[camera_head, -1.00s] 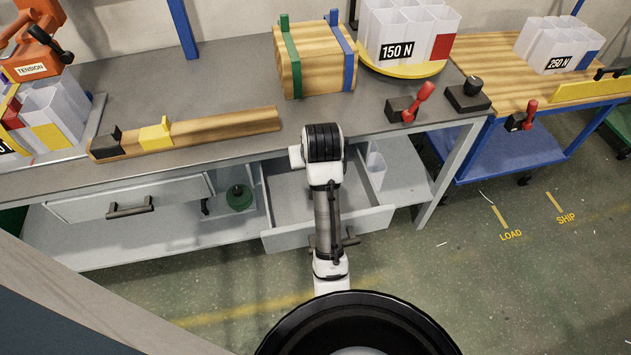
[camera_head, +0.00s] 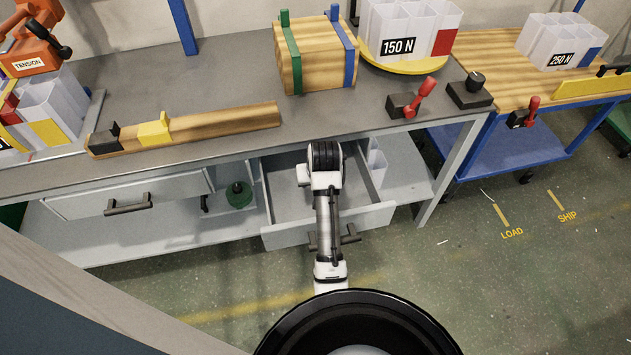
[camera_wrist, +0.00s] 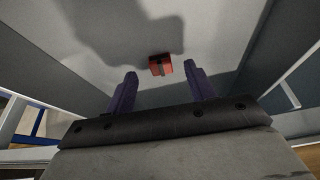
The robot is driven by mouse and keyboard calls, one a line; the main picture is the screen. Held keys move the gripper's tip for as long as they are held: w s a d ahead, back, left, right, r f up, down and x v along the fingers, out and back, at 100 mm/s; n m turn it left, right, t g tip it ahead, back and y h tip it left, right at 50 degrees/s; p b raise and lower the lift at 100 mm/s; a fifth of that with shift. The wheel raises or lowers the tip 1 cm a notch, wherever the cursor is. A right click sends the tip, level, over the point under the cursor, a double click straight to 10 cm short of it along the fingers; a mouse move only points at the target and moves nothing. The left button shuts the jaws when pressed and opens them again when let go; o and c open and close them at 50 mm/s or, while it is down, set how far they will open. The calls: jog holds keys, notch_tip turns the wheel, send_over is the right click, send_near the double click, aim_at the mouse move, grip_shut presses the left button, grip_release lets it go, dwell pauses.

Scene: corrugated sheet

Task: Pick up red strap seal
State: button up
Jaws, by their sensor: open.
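The red strap seal (camera_wrist: 160,65) shows in the wrist view as a small red block with a dark band. It lies on the grey floor of the open drawer (camera_head: 328,232). My gripper (camera_wrist: 158,82) is open, its two dark purple fingers apart. The seal appears between and beyond the fingertips, with nothing held. In the head view my arm reaches over the open drawer and hides the seal and the gripper's fingers.
Drawer walls rise around the seal, and the workbench (camera_head: 215,70) edge overhangs the drawer's back. A strapped wooden block (camera_head: 316,58), a yellow-stopped wooden rail (camera_head: 225,118) and a red-lever switch (camera_head: 412,100) stand on the bench. A second drawer (camera_head: 175,195) at left is closed.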

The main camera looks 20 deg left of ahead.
jog(key=shift+x, duration=1.5)
jog(key=c, duration=1)
jog(key=shift+r, duration=0.1)
jog(key=shift+c, duration=0.2)
